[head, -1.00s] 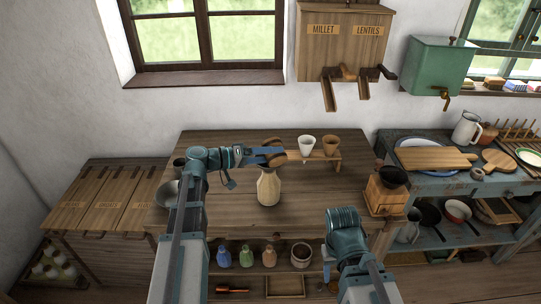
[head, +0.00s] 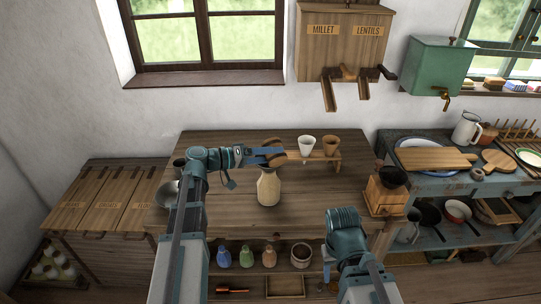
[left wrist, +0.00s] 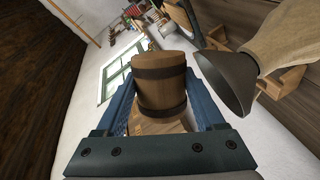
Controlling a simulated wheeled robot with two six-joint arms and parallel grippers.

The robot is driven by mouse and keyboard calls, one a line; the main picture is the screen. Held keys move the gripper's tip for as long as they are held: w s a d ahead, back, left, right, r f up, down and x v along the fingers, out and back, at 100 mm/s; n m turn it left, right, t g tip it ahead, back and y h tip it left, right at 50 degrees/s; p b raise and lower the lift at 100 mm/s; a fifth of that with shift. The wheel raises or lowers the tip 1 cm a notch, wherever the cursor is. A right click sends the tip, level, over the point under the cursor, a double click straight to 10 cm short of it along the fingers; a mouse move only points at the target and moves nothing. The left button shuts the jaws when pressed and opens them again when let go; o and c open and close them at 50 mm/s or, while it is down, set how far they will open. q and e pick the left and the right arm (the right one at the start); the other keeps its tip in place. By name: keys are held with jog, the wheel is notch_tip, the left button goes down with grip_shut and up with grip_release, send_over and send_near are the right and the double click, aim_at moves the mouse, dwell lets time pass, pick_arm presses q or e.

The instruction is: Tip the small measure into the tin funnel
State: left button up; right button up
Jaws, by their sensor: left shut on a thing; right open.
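My left gripper (head: 268,153) is shut on the small measure (head: 278,158), a wooden cup with dark bands. The measure (left wrist: 160,82) fills the space between the blue fingers in the left wrist view. It is tilted, just above the mouth of the pale jug-shaped jar (head: 268,188) on the table. The grey tin funnel (left wrist: 228,80) sits in the jar's mouth, beside the measure in the left wrist view; in the head view it is mostly hidden. I cannot see the measure's contents. My right gripper (head: 327,268) is low at the table's front, open and away from these things.
A white cup (head: 307,145) and a brown cup (head: 331,145) stand on a small wooden rack behind. A wooden grinder (head: 385,193) stands at the table's right edge. A metal bowl (head: 169,193) is at the left. The table around the jar is clear.

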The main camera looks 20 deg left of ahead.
pick_arm(q)
jog(key=shift+f, duration=0.1)
jog(key=shift+w+f+n+b, duration=0.15)
jog(key=shift+n+b, duration=0.25)
jog(key=shift+n, duration=0.3)
dwell(1.0)
jog(key=shift+a+n+h, duration=0.15)
jog(key=shift+n+h, duration=0.25)
jog(key=shift+n, duration=0.6)
dwell(0.7)
jog(key=shift+w+a+r+n, duration=0.1)
jog(key=shift+w+r+n, duration=0.1)
jog(key=shift+r+n, duration=0.6)
jog(key=shift+f, duration=0.25)
